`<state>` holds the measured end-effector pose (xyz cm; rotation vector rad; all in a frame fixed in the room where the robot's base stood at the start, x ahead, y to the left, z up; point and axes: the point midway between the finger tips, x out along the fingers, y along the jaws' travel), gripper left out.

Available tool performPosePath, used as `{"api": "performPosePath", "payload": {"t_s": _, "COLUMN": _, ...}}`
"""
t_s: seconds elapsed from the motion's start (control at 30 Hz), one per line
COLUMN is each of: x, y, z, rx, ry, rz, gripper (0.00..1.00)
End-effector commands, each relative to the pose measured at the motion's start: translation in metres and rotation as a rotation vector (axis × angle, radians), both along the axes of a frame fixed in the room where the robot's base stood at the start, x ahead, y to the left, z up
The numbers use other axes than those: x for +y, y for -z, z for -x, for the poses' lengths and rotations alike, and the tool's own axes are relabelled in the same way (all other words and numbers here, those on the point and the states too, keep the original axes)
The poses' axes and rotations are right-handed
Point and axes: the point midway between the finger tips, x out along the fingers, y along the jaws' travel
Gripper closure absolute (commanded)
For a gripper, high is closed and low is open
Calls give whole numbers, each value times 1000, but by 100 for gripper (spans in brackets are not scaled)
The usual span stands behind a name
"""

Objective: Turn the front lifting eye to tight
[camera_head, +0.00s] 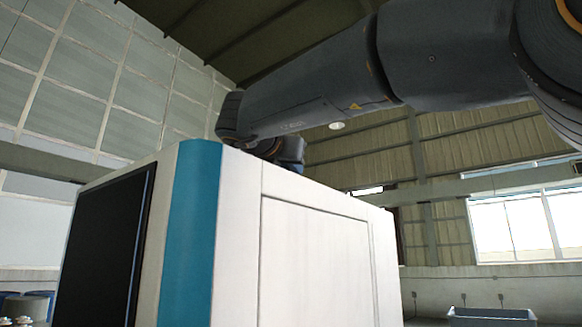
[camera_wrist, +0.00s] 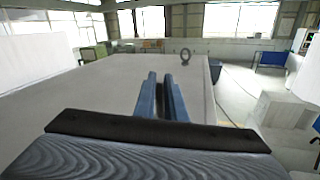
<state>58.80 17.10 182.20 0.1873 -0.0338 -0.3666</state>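A small dark ring-shaped lifting eye (camera_wrist: 185,56) stands upright on the pale machine top (camera_wrist: 95,88), near its far right corner in the wrist view. My gripper (camera_wrist: 160,76) shows in the wrist view as two blue fingers, with a narrow gap and nothing between them. The fingers point across the top, and the eye is beyond them, a little to the right and apart. In the head view, the white machine (camera_head: 315,250) with a teal stripe hides its own top, the eye and my gripper. My arm reaches over it.
The machine top around the fingers is clear, with its right edge close to the eye. A pale box (camera_wrist: 280,110) stands on the floor to the right in the wrist view. A grey-blue bin (camera_head: 492,316) is at the lower right in the head view.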

Motion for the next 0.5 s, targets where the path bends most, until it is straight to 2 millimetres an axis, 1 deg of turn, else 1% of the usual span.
{"api": "performPosePath", "payload": {"t_s": 0.1, "x": 2, "y": 0, "z": -1, "rx": -2, "ry": 8, "rz": 0, "gripper": 100}}
{"api": "performPosePath", "payload": {"t_s": 0.33, "x": 2, "y": -1, "z": -1, "rx": -3, "ry": 101, "rz": 0, "gripper": 100}}
{"api": "performPosePath", "payload": {"t_s": 0.5, "x": 2, "y": -2, "z": 0, "rx": -4, "ry": 117, "rz": 0, "gripper": 100}}
